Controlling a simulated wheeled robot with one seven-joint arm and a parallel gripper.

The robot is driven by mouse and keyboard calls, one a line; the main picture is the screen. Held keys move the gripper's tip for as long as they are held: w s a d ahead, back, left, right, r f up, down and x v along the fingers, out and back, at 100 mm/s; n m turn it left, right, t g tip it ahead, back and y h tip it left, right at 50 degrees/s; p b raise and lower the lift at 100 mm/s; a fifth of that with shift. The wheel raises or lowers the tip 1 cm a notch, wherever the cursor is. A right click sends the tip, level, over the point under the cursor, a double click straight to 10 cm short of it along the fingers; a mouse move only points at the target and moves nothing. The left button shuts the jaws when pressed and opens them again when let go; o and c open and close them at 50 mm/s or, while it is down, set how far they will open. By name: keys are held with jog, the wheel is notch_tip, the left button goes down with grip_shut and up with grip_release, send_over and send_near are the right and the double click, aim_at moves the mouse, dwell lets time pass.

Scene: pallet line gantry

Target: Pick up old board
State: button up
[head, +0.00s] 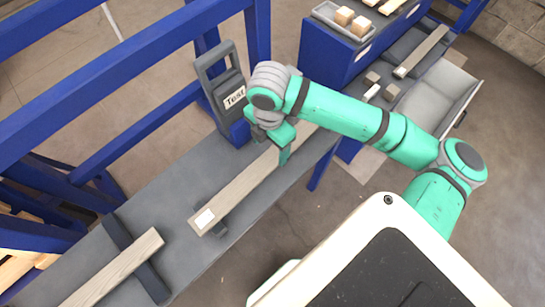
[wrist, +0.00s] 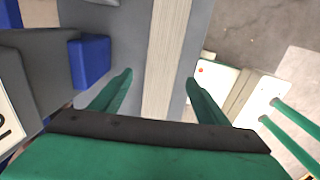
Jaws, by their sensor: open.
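A long pale wooden board (head: 240,192) with a white label at its near end lies on a grey bench beside the "Test" device (head: 222,86). My gripper (head: 284,152) is over the far part of this board and hides some of it. In the wrist view my gripper (wrist: 159,78) is open, and the board (wrist: 168,50) runs between its two fingers without visible contact. Another board (head: 115,268) lies on a dark support at the lower left. A third board (head: 422,51) lies in a dark holder at the upper right. Which one is the old board I cannot tell.
The grey bench (head: 160,205) has blue rails along its left. A blue cabinet (head: 330,50) at the top carries a tray (head: 345,20) with wooden blocks. An open grey bin (head: 440,95) stands at the right.

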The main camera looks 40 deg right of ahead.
aim_at(271, 158)
jog(key=shift+s+d+f, duration=0.1)
jog(key=shift+d+f, duration=0.05)
jog(key=shift+f, duration=1.15)
jog(key=shift+d+f, duration=0.1)
jog(key=shift+f, duration=1.2)
jog(key=c, duration=1.4)
jog(key=shift+r, duration=0.15)
